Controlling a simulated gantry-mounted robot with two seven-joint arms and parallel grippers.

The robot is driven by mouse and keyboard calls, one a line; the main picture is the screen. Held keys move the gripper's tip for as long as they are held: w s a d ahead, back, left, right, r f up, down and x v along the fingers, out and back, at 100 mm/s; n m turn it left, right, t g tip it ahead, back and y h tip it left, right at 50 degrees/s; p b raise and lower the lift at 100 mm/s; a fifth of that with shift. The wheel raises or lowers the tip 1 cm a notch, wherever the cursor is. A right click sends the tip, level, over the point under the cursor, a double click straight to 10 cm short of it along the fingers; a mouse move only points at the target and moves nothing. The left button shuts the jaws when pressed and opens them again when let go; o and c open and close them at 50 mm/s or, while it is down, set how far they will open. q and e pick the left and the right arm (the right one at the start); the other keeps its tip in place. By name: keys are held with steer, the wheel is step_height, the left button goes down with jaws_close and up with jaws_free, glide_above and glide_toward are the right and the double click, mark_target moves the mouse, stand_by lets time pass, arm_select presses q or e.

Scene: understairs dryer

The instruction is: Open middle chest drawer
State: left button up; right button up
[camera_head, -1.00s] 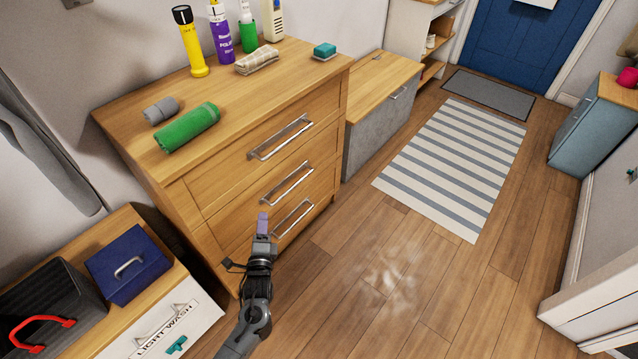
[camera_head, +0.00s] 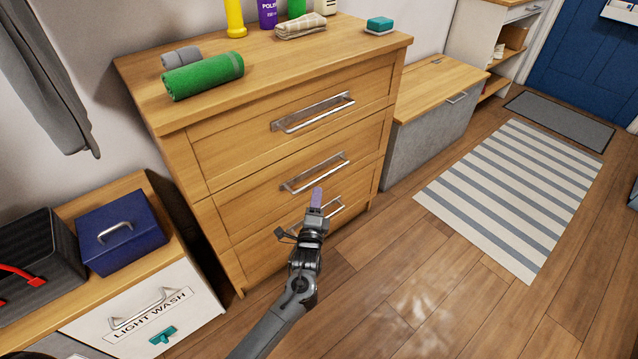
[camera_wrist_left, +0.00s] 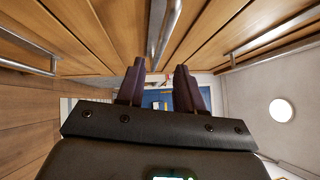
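The wooden chest (camera_head: 262,110) has three closed drawers, each with a silver bar handle. The middle drawer (camera_head: 250,195) is shut flush, and its handle (camera_head: 312,174) is uncovered. My left gripper (camera_head: 317,197) is in front of the chest, its purple fingertips just below the right part of that handle in the head view. In the left wrist view its two dark fingers (camera_wrist_left: 160,85) are spread apart with nothing held. The middle handle (camera_wrist_left: 165,30) appears between and beyond them there; contact cannot be seen. My right gripper is not in view.
The bottom drawer's handle (camera_head: 330,212) is partly behind my gripper. A green rolled towel (camera_head: 202,76) and bottles stand on the chest top. A low cabinet with a blue box (camera_head: 120,232) stands at left, a grey bench (camera_head: 430,125) at right. Wooden floor in front is clear.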

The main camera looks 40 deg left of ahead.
mark_target(319, 178)
arm_select(q)
steer(key=shift+b+x, duration=1.6)
steer(key=shift+x, duration=2.25)
steer(key=shift+a, duration=0.1)
jaws_close()
